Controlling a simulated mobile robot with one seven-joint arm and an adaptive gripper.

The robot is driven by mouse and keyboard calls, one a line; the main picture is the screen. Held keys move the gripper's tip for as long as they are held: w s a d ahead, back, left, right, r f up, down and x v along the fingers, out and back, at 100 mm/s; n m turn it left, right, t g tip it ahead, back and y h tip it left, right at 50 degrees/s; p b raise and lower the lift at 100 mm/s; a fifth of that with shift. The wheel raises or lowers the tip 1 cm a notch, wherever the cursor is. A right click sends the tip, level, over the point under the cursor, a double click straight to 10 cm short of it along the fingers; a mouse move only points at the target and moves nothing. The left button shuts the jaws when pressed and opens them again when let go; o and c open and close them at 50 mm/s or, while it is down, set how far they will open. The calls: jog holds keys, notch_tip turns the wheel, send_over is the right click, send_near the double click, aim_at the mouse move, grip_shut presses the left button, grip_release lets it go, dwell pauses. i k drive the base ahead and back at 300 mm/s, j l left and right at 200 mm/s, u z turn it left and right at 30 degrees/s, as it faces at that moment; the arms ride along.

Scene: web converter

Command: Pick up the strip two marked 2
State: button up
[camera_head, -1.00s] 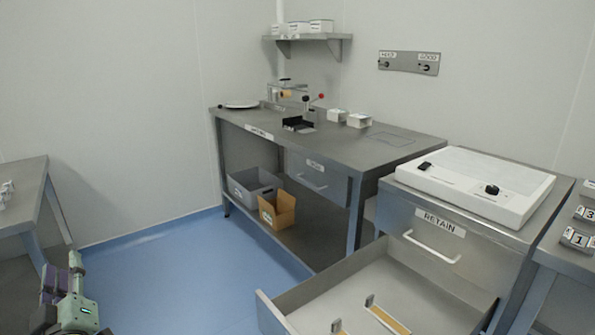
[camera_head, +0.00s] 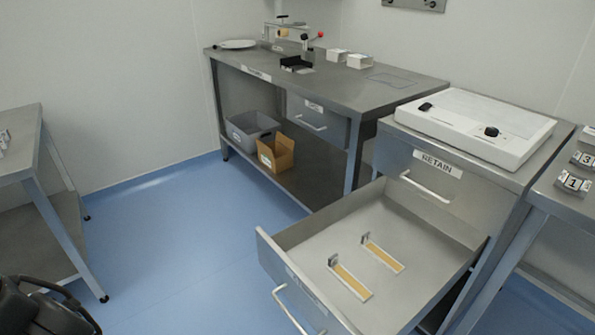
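The nearer strip (camera_head: 352,283) lies left of the farther strip (camera_head: 384,254). Each has a small dark upright tab at its far-left end; any numbers there are too small to read, so I cannot tell which is marked 2. A dark, rounded part of mine, seemingly my gripper (camera_head: 42,308), shows at the bottom left corner, cut off by the frame. It is well away from the drawer, and its fingers cannot be made out.
A white light-box-like device (camera_head: 475,122) sits on the drawer cabinet. A steel bench (camera_head: 400,92) stands behind, with a grey bin (camera_head: 250,132) and cardboard box (camera_head: 277,155) below. Another table (camera_head: 22,145) is at left. Blue floor (camera_head: 190,235) between is clear.

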aim_at(355, 286)
jog(key=k+l, duration=0.15)
jog(key=l, duration=0.2)
jog(key=k+l+u, duration=0.15)
jog(key=l, duration=0.2)
jog(key=k+l, duration=0.1)
jog(key=l, duration=0.25)
jog(key=k+l+u, duration=0.1)
jog(key=l, duration=0.25)
jog(key=k, duration=0.05)
